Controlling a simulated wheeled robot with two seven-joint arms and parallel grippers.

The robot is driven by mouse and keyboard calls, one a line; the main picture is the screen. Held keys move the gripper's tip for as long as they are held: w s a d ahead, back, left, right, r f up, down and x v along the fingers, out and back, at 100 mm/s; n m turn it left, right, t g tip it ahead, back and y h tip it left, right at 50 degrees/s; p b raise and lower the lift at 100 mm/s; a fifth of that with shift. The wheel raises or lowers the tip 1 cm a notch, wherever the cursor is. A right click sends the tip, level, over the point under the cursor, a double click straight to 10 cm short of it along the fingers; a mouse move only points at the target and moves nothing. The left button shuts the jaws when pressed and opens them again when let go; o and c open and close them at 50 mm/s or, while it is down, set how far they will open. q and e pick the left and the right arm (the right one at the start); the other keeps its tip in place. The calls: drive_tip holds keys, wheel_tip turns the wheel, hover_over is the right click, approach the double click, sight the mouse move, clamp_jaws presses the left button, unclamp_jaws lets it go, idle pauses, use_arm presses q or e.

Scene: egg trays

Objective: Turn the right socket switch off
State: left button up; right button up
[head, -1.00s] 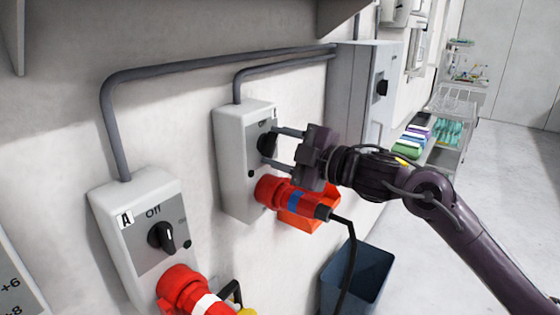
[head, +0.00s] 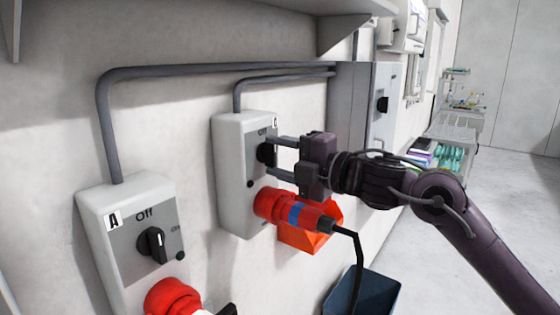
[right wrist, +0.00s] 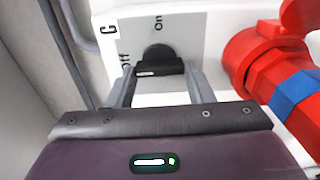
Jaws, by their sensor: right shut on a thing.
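The right socket (head: 231,179) is a white wall box with a grey plate, marked C in the right wrist view. Its black rotary switch (right wrist: 158,62) sits between the two fingers of my right gripper (right wrist: 156,88), which is shut on it. The switch's bar lies level across the wrist picture, its white mark towards the "Off" side; "On" is printed above. In the head view my right gripper (head: 282,158) reaches the switch from the right, and its fingers partly hide it. My left gripper is not in view.
A red plug with a blue band (head: 296,212) sits in the socket just below the switch, its black cable hanging. The left socket (head: 97,231), marked A, is nearer. A grey cabinet (head: 348,110), an orange bin (head: 300,238) and a dark blue bin (head: 365,293) are nearby.

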idle(0.3)
drive_tip(key=o, duration=1)
drive_tip(key=shift+d, duration=0.1)
drive_tip(key=shift+s+d+f, duration=0.1)
drive_tip(key=shift+s+d, duration=0.15)
drive_tip(key=shift+d, duration=0.05)
drive_tip(key=b+v, duration=0.2)
drive_tip(key=v, duration=0.5)
drive_tip(key=shift+b, duration=0.4)
drive_tip(key=shift+a, duration=0.1)
